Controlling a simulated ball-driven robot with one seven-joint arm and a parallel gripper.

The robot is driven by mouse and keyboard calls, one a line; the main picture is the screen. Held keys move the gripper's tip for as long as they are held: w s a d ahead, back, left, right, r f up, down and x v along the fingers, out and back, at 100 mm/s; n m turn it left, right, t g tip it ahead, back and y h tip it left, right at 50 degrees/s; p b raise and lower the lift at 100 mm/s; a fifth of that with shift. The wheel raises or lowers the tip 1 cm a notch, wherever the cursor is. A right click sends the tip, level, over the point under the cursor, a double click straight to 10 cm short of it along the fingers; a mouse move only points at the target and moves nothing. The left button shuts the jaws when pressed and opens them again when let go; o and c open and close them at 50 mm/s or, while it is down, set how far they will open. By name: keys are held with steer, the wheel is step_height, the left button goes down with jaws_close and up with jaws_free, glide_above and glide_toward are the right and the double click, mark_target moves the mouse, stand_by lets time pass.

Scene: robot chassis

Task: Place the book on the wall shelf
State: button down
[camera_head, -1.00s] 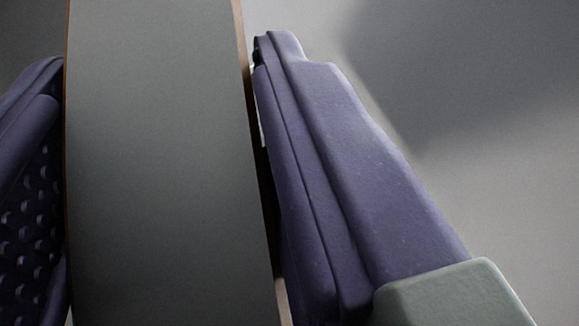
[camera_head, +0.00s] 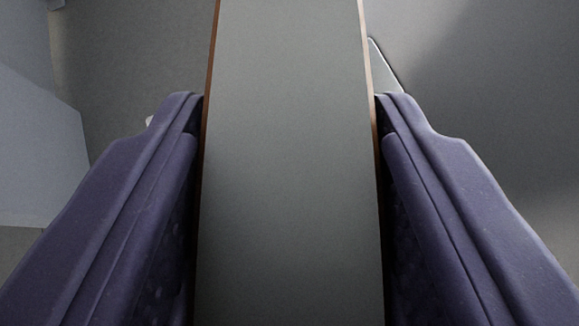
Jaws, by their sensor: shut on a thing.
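A slab-like thing, which I take to be the book (camera_head: 285,180), stands edge-on to the view. Its wide grey face has thin brown borders along both long sides. It runs from the top edge to the bottom edge of the picture, so its ends are out of view. My gripper (camera_head: 289,98) has a purple finger on each side of it and is shut on it. The fingertips lie against its left and right sides, with dark textured pads facing inward. The wall shelf cannot be made out.
A pale blue-grey panel (camera_head: 35,150) shows at the far left. A thin, light-edged thing (camera_head: 385,68) shows partly behind the right fingertip. Plain grey surface with soft shadows fills the rest of the background.

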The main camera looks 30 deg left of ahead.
steer(key=shift+f, duration=0.1)
steer(key=c, duration=0.5)
jaws_free()
